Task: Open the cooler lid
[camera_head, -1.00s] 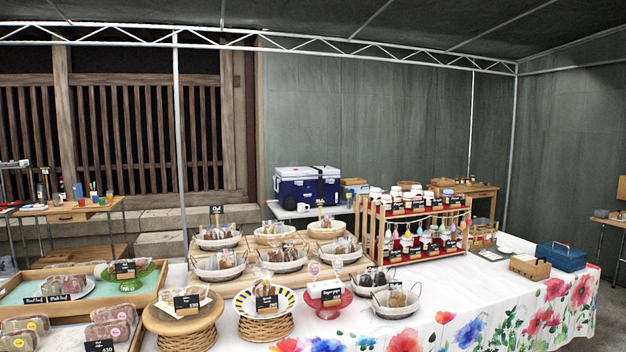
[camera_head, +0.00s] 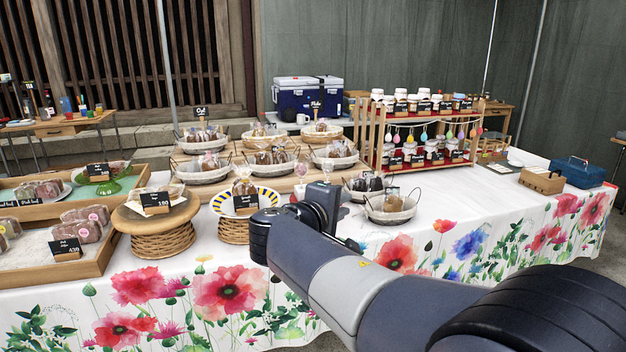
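The cooler (camera_head: 301,99) is dark blue with a white lid (camera_head: 308,81), and the lid looks shut. It stands on a table behind the bake-sale stall, at the upper middle of the view. My arm reaches in from the lower right, over the front edge of the stall. My gripper (camera_head: 326,197) is at the arm's far end, in front of the baskets and far from the cooler. Its fingers are too small and too overlapped to tell whether they are open or shut.
The stall table with its floral cloth (camera_head: 225,303) lies between me and the cooler. Baskets of baked goods (camera_head: 390,206), a cake stand (camera_head: 157,232) and a wooden jar rack (camera_head: 372,140) crowd it. A blue box (camera_head: 579,172) stands at the right end. The tablecloth has bare space right of centre.

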